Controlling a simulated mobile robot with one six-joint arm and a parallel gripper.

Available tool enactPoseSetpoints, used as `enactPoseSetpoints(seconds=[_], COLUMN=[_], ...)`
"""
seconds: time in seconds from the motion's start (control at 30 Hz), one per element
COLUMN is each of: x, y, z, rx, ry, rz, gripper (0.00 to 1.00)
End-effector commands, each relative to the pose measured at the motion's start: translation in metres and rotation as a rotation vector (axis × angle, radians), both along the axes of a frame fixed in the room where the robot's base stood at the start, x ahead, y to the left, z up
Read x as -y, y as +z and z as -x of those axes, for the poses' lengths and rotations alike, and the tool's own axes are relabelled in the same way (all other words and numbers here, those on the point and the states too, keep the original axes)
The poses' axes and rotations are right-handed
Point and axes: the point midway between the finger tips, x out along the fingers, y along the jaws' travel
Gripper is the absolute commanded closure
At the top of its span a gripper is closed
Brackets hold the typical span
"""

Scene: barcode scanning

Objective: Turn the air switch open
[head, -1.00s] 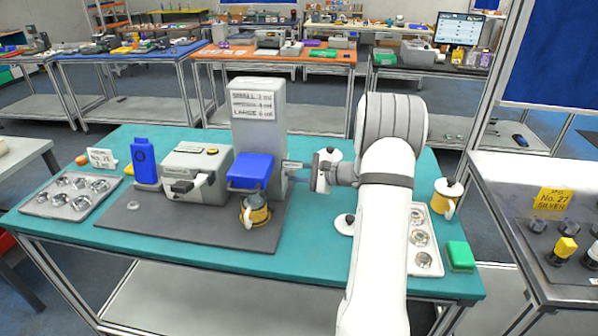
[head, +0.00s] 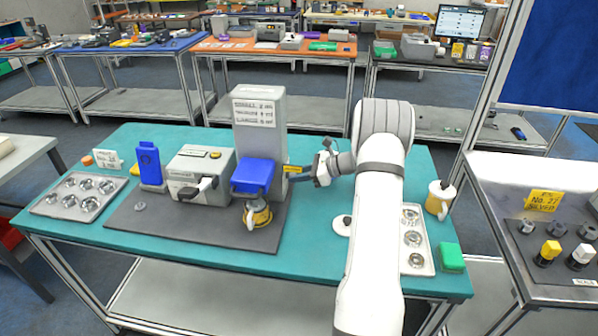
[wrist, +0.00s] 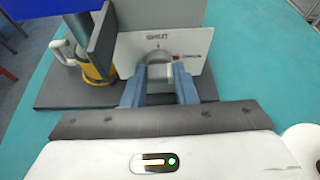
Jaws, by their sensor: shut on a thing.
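The tall grey machine (head: 262,110) stands on a dark mat, with a blue block (head: 252,175) on its front. On its right side, the wrist view shows a pale panel (wrist: 128,50) with small printing. The air switch, a small grey knob (wrist: 158,62), sits on this panel. My gripper (head: 306,176) reaches it from the right. In the wrist view, the two blue-grey fingers of my gripper (wrist: 160,82) are on either side of the switch and shut on it. The fingers partly hide it, and its exact angle is hard to tell.
A yellow-and-white mug (head: 257,215) stands under the blue block. A grey box device (head: 200,172) is to its left. A tray of metal parts (head: 430,255), a green block (head: 451,257) and another mug (head: 439,198) are on the right. Bare teal tabletop (head: 300,250) lies in front.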

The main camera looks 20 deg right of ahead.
Motion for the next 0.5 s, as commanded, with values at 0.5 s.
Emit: enactPoseSetpoints(seconds=[0.5], x=[-0.0007], y=[-0.0024], z=[0.0014], rx=[-0.049], ry=[0.004], rz=[-0.032], gripper=[0.97])
